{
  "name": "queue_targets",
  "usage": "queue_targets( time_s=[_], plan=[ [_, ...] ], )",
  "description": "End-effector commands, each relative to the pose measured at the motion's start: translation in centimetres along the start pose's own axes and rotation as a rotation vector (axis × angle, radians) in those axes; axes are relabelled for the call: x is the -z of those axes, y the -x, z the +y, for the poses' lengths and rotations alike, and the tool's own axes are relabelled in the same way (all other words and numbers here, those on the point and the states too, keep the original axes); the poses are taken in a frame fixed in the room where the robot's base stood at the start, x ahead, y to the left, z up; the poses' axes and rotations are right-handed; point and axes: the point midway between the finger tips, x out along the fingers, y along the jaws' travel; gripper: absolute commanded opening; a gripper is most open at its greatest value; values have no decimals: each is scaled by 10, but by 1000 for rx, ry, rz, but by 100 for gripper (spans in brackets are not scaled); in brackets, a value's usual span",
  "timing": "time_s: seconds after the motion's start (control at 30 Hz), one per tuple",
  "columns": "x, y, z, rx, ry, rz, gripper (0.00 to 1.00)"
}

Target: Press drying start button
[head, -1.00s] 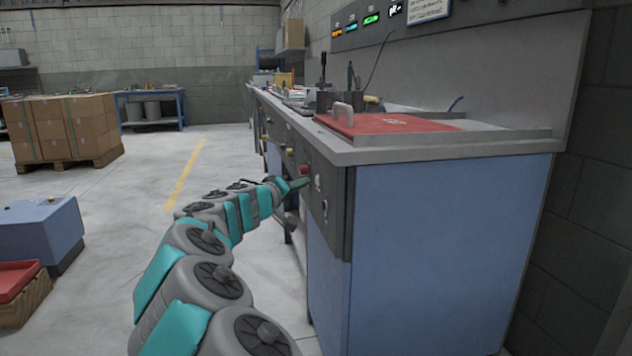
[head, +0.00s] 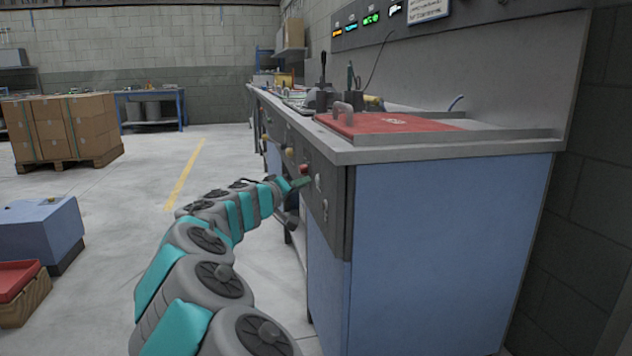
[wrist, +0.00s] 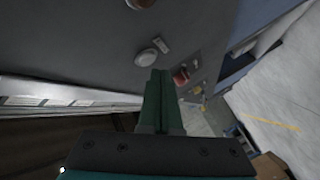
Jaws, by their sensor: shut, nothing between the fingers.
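The grey front panel (head: 335,212) of the blue workbench carries round buttons. A red button (head: 303,168) and a pale button (head: 318,182) show in the head view. My gripper (head: 303,182) is shut, its green tip in front of the panel near these two. In the wrist view, the closed fingers (wrist: 161,76) point toward the panel, with the pale round button (wrist: 146,58) just to the left of the tip and the red button (wrist: 180,77) just to the right. I cannot tell whether the tip touches the panel, nor which button is drying start.
The bench top holds a red lid (head: 392,123) with a handle. Further along the panel is a yellowish knob (head: 290,152). Boxes on a pallet (head: 62,130) stand far left, a blue cabinet (head: 40,232) nearer.

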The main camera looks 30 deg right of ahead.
Motion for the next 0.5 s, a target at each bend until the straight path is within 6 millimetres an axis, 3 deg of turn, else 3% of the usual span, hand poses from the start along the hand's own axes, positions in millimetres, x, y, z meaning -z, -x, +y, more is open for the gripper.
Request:
queue_targets(
  time_s=[0.5],
  plan=[
    [-4,-5,4,0,0,0,0]
  ],
)
